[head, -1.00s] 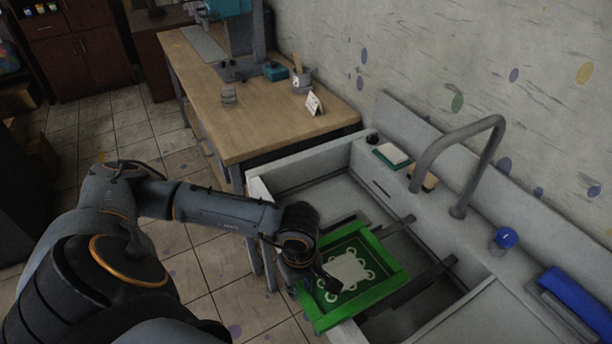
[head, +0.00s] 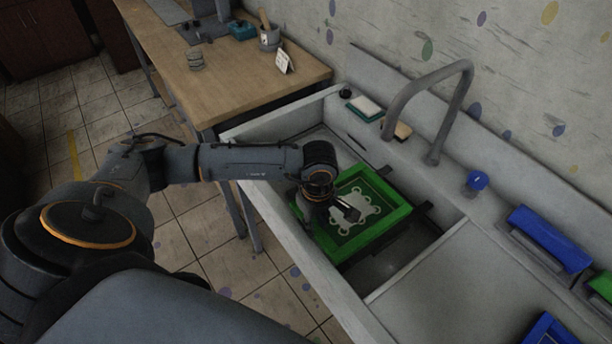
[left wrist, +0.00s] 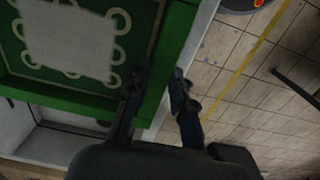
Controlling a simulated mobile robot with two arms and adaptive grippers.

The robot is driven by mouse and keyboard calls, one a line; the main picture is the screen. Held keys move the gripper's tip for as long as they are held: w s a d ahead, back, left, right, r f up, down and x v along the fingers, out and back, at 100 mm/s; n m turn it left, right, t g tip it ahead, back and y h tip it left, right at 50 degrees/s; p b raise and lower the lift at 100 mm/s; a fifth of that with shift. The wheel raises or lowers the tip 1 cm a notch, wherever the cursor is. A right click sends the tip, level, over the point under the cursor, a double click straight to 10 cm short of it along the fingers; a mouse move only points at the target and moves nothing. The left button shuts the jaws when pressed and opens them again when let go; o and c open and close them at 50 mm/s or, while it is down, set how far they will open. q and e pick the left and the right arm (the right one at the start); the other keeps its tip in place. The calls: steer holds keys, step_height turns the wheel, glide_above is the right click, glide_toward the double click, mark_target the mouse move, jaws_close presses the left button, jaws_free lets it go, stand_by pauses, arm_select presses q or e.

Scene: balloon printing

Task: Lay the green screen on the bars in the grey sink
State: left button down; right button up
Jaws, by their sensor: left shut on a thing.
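The green screen (head: 390,222), a green frame with a pale cloud-like print in its middle, is over the left basin of the grey sink (head: 262,212). The dark bars (head: 424,208) stick out past its far side; whether it touches them I cannot tell. My left gripper (head: 338,211) is shut on the near-left side of the screen's frame. In the left wrist view the screen (left wrist: 172,50) fills the upper left, its edge between the fingers of the left gripper (left wrist: 157,92). My right gripper is not in view.
A grey tap (head: 440,110) arches behind the basin. A sponge (head: 366,107) lies on the back ledge, with a blue-capped item (head: 477,181) farther right. A wooden table (head: 240,85) adjoins the sink's left end.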

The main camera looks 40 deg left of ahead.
mark_target(337, 218)
arm_select(q)
steer(key=w, duration=0.1)
steer(key=w+d, duration=0.1)
steer(key=w, duration=0.1)
steer(key=shift+w+d+f+b, duration=0.15)
steer(key=shift+w+d+b, duration=0.05)
steer(key=shift+b, duration=0.1)
steer(key=shift+w+d+f+b, duration=0.3)
steer(key=shift+w+f+b, duration=0.35)
steer(key=shift+w+f, duration=0.15)
steer(key=f+b, duration=0.1)
steer(key=f, duration=0.1)
steer(key=w+f+b, duration=0.1)
steer(key=b, duration=0.1)
steer(key=shift+w+d+f, duration=0.2)
steer(key=shift+f, duration=0.15)
steer(key=shift+f+b, duration=0.65)
steer(key=shift+f, duration=0.05)
steer(key=shift+f+b, duration=0.1)
steer(key=shift+b, duration=0.25)
steer(key=shift+f, duration=0.2)
steer(key=c, duration=1.1)
jaws_free()
